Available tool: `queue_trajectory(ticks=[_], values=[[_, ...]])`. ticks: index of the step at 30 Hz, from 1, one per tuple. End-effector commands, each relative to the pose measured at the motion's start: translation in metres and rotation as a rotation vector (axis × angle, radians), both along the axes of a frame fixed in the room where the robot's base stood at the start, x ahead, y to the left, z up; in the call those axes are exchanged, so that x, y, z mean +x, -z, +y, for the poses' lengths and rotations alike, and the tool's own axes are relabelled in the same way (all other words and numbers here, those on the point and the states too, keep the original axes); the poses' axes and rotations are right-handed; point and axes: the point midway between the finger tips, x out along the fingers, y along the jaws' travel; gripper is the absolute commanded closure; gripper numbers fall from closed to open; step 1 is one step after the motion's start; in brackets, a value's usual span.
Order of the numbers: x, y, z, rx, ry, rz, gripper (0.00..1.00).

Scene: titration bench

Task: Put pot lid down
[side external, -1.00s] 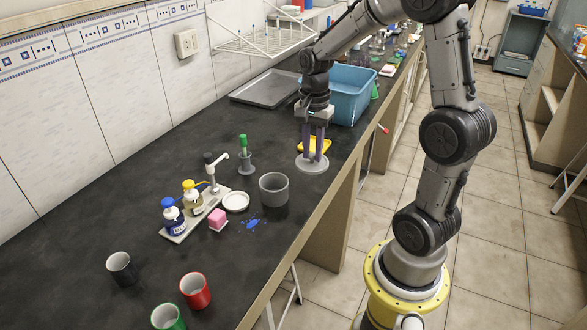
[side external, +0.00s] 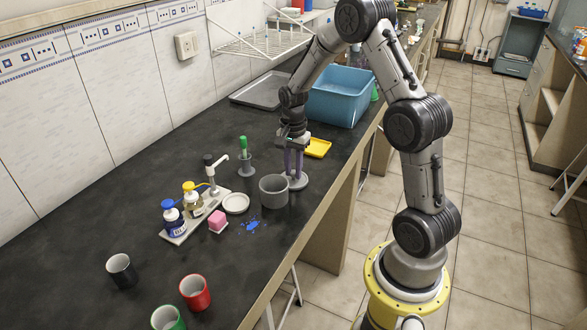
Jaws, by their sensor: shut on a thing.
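The pot lid (side external: 298,182) is a flat grey disc. My gripper (side external: 293,170), with purple fingers, points down and is shut on the lid from above. The grey pot (side external: 273,194) stands open on the dark counter, just left of the lid. The lid lies close beside the pot's right rim in the picture. I cannot tell whether the lid touches the counter or hangs a little above it, or whether it touches the pot. The lid's knob is hidden between the fingers.
A white dish (side external: 236,203), a pink block (side external: 218,219) and a blue spill (side external: 252,225) lie left of the pot. A holder with a green-handled tool (side external: 244,150) stands behind. A yellow tray (side external: 317,148) and blue tub (side external: 341,95) are beyond my gripper. Bare counter (side external: 95,215) is at left.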

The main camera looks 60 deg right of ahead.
Motion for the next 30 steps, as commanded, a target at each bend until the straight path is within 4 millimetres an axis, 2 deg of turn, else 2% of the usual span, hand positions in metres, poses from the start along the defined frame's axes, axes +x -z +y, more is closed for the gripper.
queue_trajectory(ticks=[9,10,15,25,30], values=[[0.000,0.003,0.000,0.000,0.000,0.000,1.00],[0.000,0.003,0.000,0.000,0.000,0.000,0.73],[0.000,0.003,0.000,0.000,0.000,0.000,0.45],[0.000,0.000,0.000,-0.001,0.000,-0.001,0.45],[0.001,-0.020,0.000,-0.002,0.000,-0.004,0.45]])
